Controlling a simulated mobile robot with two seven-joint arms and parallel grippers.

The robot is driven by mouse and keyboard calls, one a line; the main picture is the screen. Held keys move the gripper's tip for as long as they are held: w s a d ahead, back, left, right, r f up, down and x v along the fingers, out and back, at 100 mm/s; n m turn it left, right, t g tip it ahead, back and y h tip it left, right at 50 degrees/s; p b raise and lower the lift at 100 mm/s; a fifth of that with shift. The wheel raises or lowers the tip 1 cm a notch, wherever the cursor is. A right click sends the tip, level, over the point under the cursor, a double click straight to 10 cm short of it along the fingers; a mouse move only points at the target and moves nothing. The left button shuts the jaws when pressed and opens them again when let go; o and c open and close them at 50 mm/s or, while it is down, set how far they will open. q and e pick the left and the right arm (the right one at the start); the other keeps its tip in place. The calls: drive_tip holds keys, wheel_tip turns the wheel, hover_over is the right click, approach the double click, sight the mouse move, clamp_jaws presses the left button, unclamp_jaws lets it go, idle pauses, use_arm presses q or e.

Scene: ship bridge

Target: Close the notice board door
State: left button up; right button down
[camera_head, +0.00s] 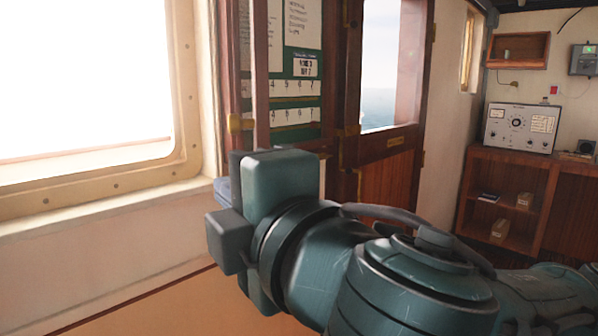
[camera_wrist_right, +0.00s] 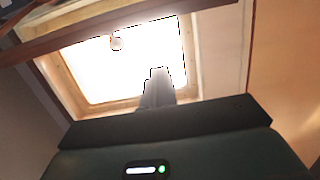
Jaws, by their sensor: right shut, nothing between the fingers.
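The notice board (camera_head: 296,70) is a green panel with papers and number cards in a dark wooden frame on the wall. Its door (camera_head: 261,75) appears to stand open, seen nearly edge-on at the board's left side, with a brass fitting (camera_head: 240,123) low on it. My right gripper (camera_head: 222,190) is below the door's lower end, its fingers mostly hidden behind its own body. In the right wrist view the fingers (camera_wrist_right: 157,90) are shut together and empty, against the bright window. I cannot tell whether they touch the door. My left gripper is out of view.
A bright window (camera_head: 85,80) with a cream frame and sill is at left. A wooden cabin door (camera_head: 385,165) with a glass pane is right of the board. A wooden shelf unit (camera_head: 505,190) with a grey instrument (camera_head: 520,128) stands at far right. A dark brown beam (camera_wrist_right: 100,35) crosses the top of the wrist view.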

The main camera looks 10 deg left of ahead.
drive_tip(key=w, duration=0.1)
drive_tip(key=w+p, duration=0.1)
drive_tip(key=w, duration=0.2)
drive_tip(key=shift+w+d+p, duration=0.35)
drive_tip(key=shift+w+p, duration=0.05)
drive_tip(key=shift+w+d, duration=0.1)
drive_tip(key=shift+d, duration=0.05)
